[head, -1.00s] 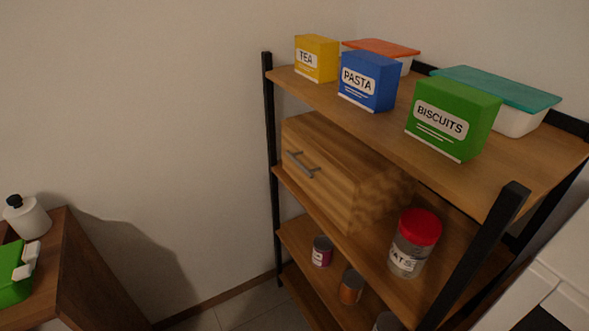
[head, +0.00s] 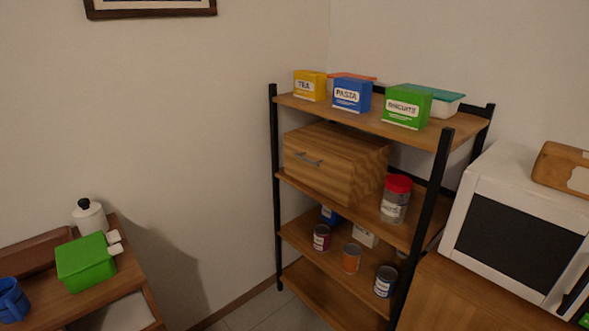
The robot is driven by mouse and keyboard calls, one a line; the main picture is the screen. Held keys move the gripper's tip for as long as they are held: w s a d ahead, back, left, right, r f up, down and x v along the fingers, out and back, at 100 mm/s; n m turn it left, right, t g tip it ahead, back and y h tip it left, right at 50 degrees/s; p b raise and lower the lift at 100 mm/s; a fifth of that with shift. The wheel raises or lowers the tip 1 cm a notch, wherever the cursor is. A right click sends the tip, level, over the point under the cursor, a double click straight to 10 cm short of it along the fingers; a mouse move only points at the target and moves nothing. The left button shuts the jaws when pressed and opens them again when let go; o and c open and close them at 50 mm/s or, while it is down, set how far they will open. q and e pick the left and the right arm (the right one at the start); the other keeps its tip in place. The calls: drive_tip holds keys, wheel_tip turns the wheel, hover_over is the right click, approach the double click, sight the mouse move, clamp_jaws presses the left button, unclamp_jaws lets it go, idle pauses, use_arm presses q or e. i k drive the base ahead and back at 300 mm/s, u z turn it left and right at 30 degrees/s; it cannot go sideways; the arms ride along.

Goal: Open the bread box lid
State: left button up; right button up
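The bread box (head: 335,160) is a wooden box on the second shelf from the top of the shelving unit. The front face looks shut. The top board of the unit runs above the box. Neither of my grippers shows in the head view, so I cannot see where they are relative to the box.
A jar with a red lid (head: 396,199) stands right of the box. Tea, pasta (head: 351,95) and biscuits boxes stand on the top shelf. Cans (head: 351,258) stand below. A white microwave (head: 514,225) is at right, a green container (head: 86,262) at left. Floor shows between.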

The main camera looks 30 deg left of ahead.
sight(330, 174)
drive_tip(key=u, duration=0.5)
drive_tip(key=i, duration=0.55)
drive_tip(key=u, duration=0.65)
drive_tip(key=i, duration=0.7)
drive_tip(key=z, duration=0.05)
